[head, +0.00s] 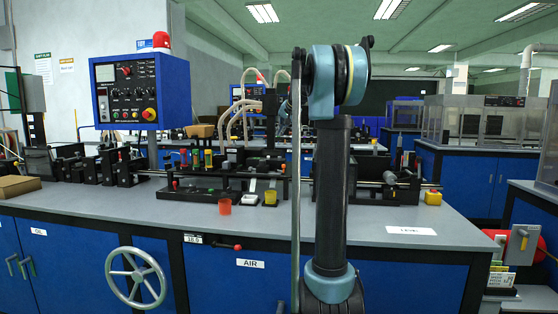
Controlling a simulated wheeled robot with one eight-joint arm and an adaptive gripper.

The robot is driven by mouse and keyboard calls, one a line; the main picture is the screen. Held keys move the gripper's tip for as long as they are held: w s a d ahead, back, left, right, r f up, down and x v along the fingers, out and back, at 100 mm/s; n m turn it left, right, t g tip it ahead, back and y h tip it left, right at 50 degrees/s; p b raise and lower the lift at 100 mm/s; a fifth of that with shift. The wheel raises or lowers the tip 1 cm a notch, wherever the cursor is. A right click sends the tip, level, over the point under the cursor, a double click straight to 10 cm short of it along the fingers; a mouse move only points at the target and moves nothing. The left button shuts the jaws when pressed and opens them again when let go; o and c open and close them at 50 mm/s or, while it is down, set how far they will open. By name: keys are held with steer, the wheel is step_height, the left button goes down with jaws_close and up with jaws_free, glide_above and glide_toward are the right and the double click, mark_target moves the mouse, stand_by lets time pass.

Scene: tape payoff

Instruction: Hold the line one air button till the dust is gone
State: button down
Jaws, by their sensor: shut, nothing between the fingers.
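A label reading AIR (250,263) is on the bench's blue front, near a red-tipped lever (237,247). Small red, green and yellow knobs (208,158) stand on the black machine. I cannot tell which button is the line one air button. No dust can be made out. My arm rises right of centre; my gripper does not show.
The grey bench top (110,212) has clear room at its front. An orange cup (224,207), a yellow cup (270,198) and a cardboard box (18,186) stand on it. A handwheel (136,278) juts from the front. A red box with a grey switch (521,243) is at right.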

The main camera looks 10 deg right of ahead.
steer(key=shift+w+d+r, duration=0.1)
steer(key=shift+w, duration=0.2)
steer(key=shift+f, duration=4.4)
steer(key=shift+s+f, duration=0.1)
steer(key=shift+f, duration=0.7)
steer(key=shift+r, duration=0.1)
stand_by(1.1)
steer(key=shift+r, duration=0.75)
steer(key=shift+r, duration=0.1)
steer(key=shift+r, duration=2.4)
